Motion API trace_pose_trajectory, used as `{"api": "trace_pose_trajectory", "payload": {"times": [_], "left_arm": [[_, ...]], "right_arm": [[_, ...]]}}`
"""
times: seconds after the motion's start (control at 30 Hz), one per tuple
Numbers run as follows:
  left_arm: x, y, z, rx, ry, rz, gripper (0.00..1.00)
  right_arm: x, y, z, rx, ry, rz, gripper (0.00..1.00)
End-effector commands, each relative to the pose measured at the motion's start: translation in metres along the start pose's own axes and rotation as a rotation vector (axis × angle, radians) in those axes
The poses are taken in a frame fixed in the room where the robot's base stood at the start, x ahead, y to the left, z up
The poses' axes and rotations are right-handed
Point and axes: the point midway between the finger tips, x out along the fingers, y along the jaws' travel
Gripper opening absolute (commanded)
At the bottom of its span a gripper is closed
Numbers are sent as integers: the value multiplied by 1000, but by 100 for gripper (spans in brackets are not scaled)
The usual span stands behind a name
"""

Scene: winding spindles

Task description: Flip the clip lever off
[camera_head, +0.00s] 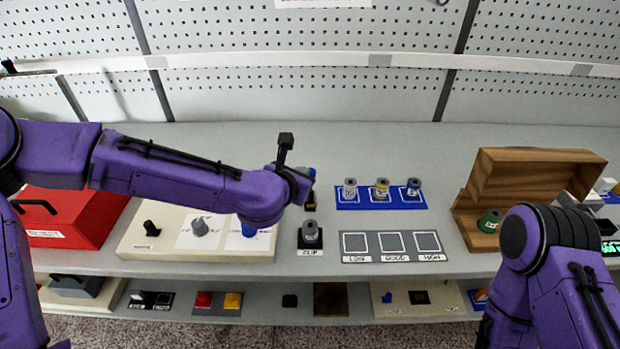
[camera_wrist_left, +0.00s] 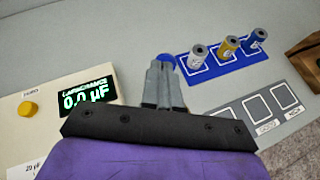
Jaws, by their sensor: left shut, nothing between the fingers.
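The clip station, a dark base (camera_head: 311,244) labelled CLIP, sits on the shelf near the middle of the head view. A grey spindle (camera_head: 310,232) stands upright on it. Just behind it, a blue rounded part (camera_head: 309,172) shows beside my left gripper (camera_head: 308,197). In the left wrist view a blue rounded part (camera_wrist_left: 165,58) peeks out beyond the tips of my left gripper (camera_wrist_left: 164,80). Whether it is the lever's end, and whether the fingers touch it, I cannot tell. The left fingers are together and empty. My right gripper is out of view; only its arm shows.
A blue tray (camera_head: 345,205) with 3 spindles stands right of the clip. A grey LOW/GOOD/HIGH mat (camera_head: 365,257) lies empty in front. A wooden box (camera_head: 530,165) holds a green spool. A beige meter (camera_wrist_left: 40,130) reads 0.0 µF. A red box (camera_head: 75,220) is far left.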

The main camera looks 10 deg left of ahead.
Motion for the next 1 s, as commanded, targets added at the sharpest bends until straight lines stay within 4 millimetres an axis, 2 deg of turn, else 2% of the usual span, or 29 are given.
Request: {"api": "trace_pose_trajectory", "payload": {"times": [0.43, 0.7, 1.0], "left_arm": [[33, 20, 24, -1, -1, 0, 0], [52, 28, 30, 0, -1, 0, 0], [63, 33, 33, 0, -1, -1, 0]], "right_arm": [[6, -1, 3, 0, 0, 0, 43], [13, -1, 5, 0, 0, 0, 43], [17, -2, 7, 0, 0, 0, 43]]}}
